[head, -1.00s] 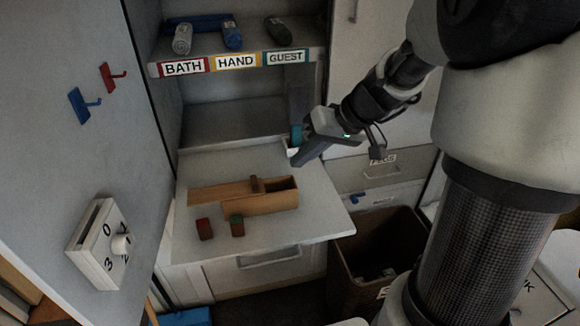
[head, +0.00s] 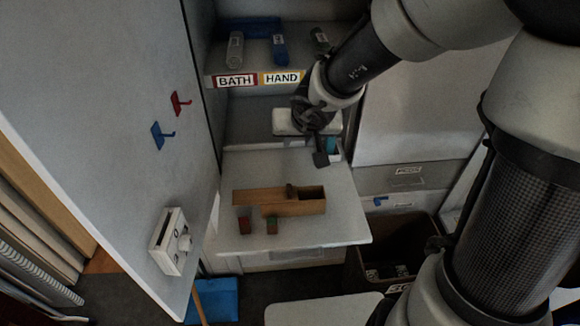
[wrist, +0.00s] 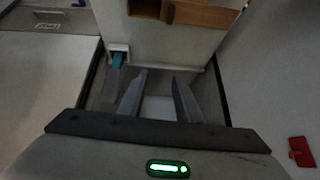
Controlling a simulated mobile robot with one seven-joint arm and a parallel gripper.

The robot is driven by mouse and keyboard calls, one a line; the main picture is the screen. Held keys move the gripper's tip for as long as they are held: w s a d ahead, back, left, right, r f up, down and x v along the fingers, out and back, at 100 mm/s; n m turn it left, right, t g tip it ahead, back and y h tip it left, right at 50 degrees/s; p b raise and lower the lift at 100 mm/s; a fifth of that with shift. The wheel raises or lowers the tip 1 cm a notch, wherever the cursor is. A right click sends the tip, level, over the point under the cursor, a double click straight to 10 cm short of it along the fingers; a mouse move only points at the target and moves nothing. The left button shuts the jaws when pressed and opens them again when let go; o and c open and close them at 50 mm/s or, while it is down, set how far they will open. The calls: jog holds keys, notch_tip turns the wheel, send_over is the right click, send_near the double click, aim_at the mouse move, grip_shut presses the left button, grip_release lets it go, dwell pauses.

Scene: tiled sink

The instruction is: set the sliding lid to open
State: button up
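A brown wooden box (head: 306,208) stands on the pale pull-out board. Its flat wooden lid (head: 250,197) sticks out past the box's left end. A small dark knob (head: 290,191) stands on the lid near its right end. The right part of the box is uncovered and shows a dark inside. My gripper (head: 320,159) is above and behind the box, apart from it, near the board's back edge. In the wrist view, the fingers of my gripper (wrist: 158,98) are spread with nothing between them. The box (wrist: 205,14) shows there at the top edge, partly cut off.
A teal item (wrist: 118,61) sits in a white holder near my fingers. A labelled shelf (head: 235,80) is behind, a door with hooks is left, and a dark bin (head: 400,240) is right.

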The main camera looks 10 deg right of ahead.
jog(key=s+a+g+p, duration=0.1)
jog(key=s+a+g, duration=0.1)
jog(key=s, duration=0.4)
jog(key=b, duration=0.5)
send_near(289, 188)
jog(key=shift+g, duration=0.3)
jog(key=x, duration=0.8)
jog(key=shift+w, duration=0.15)
jog(key=shift+r, duration=0.1)
grip_shut()
